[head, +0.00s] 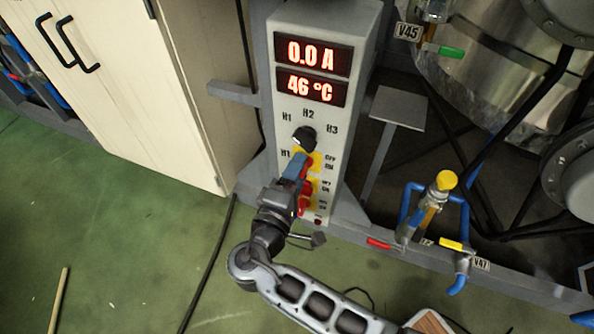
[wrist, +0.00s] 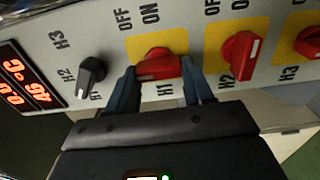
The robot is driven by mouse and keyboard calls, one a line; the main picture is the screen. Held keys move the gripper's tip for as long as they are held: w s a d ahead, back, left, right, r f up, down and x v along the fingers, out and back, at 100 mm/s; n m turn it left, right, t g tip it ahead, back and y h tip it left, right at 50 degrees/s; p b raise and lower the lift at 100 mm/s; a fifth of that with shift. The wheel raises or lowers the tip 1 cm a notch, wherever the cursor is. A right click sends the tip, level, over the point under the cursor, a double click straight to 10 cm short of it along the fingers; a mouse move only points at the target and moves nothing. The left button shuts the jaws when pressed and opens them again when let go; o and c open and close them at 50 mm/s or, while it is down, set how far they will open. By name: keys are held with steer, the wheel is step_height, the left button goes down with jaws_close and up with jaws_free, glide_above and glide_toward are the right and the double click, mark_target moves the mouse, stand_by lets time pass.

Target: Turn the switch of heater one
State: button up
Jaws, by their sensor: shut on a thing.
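The heater panel (head: 311,100) is a grey upright box with a lit display reading 0.0 A and 46 °C. In the wrist view, the red H1 switch (wrist: 158,64) sits on a yellow plate marked OFF and ON. My gripper (wrist: 160,80) has one blue finger on each side of this switch and is shut on it. The switch handle lies sideways in that view. In the head view, my gripper (head: 300,165) reaches the top yellow plate and hides most of the H1 switch.
A black selector knob (wrist: 91,72) marked H1, H2 and H3 sits close to my left finger. The red H2 switch (wrist: 241,56) and H3 switch (wrist: 309,41) are on the other side. A white cabinet (head: 130,80) stands left, and valves and pipework (head: 432,205) stand right.

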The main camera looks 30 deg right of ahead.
steer(key=o, duration=1)
steer(key=shift+o, duration=0.2)
steer(key=shift+a, duration=0.15)
steer(key=v, duration=0.7)
steer(key=shift+s+a, duration=0.2)
steer(key=shift+s, duration=0.05)
